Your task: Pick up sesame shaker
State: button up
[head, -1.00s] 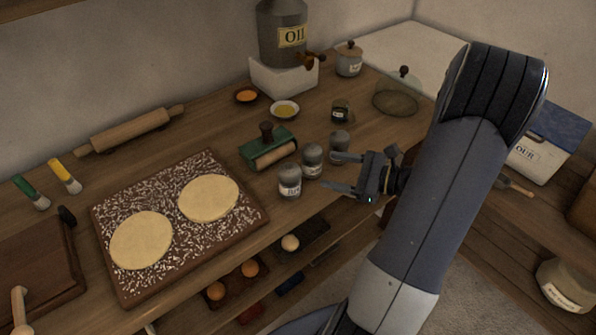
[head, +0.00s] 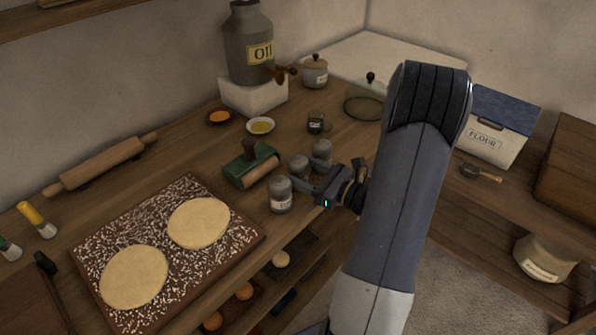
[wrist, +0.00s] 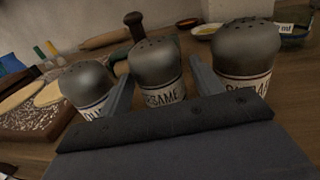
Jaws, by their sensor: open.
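The sesame shaker (wrist: 156,72) has a grey perforated dome top and a pale label reading "SESAME", partly cut off. It stands upright in the middle of three similar shakers; in the head view it is the middle one (head: 299,164). My gripper (wrist: 160,84) is open, with one finger on each side of the sesame shaker in the wrist view. In the head view my gripper (head: 307,178) reaches in from the right at shaker height. Whether the fingers touch the shaker cannot be told. The shaker's lower part is hidden by the gripper in the wrist view.
Another shaker (head: 280,196) stands close on the near side and a third (head: 321,153) on the far side, both near the fingers. A green-based press (head: 250,165) lies behind. A floured board (head: 109,225) with dough rounds is left. The counter edge runs below the gripper.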

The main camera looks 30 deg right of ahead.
aim_at(292, 167)
jog(key=shift+p+x, duration=0.3)
jog(key=shift+x, duration=1.95)
jog(key=shift+f, duration=0.15)
jog(key=shift+c, duration=0.4)
jog(key=c, duration=0.7)
